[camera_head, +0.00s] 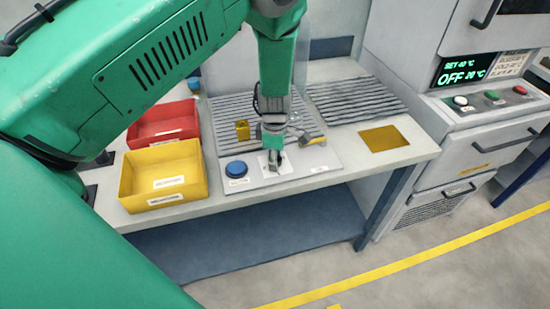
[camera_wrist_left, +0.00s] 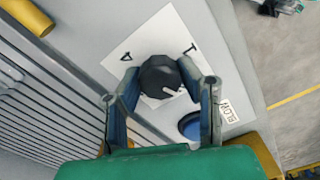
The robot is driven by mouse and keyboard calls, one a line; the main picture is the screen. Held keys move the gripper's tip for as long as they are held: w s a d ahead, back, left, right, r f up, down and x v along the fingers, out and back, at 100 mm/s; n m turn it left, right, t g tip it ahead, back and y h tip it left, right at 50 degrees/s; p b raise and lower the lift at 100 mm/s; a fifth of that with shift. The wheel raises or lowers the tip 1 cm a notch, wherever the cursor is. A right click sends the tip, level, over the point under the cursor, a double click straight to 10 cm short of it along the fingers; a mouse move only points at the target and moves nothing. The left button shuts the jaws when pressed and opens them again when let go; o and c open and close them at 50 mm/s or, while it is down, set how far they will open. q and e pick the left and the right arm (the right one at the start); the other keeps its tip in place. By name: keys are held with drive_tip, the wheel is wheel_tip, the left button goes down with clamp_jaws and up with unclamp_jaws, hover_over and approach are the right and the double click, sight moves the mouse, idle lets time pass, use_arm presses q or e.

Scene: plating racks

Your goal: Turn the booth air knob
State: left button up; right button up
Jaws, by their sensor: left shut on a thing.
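The booth air knob (camera_wrist_left: 158,74) is a dark round knob with a white pointer mark, on a white square label plate (camera_wrist_left: 185,25) with printed letters. My left gripper (camera_wrist_left: 161,82) has a finger on each side of the knob and is shut on it. In the head view my left gripper (camera_head: 272,158) reaches straight down to the white plate (camera_head: 284,168), and its fingers largely hide the knob there. My right gripper is not in view.
A blue button (camera_head: 236,168) sits just left of the plate. A yellow bin (camera_head: 140,180) and a red bin (camera_head: 133,130) stand at left. A yellow cylinder (camera_head: 242,130) and a yellow-and-grey tool (camera_head: 313,138) are close behind my gripper. A control cabinet (camera_head: 440,130) stands right.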

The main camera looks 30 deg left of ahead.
use_arm(q)
drive_tip(key=shift+w, duration=0.1)
drive_tip(key=o, duration=1.2)
drive_tip(key=shift+r, duration=0.1)
drive_tip(key=shift+c, duration=0.2)
drive_tip(key=shift+d, duration=0.1)
drive_tip(key=shift+r, duration=0.45)
wheel_tip(320, 180, up, 11)
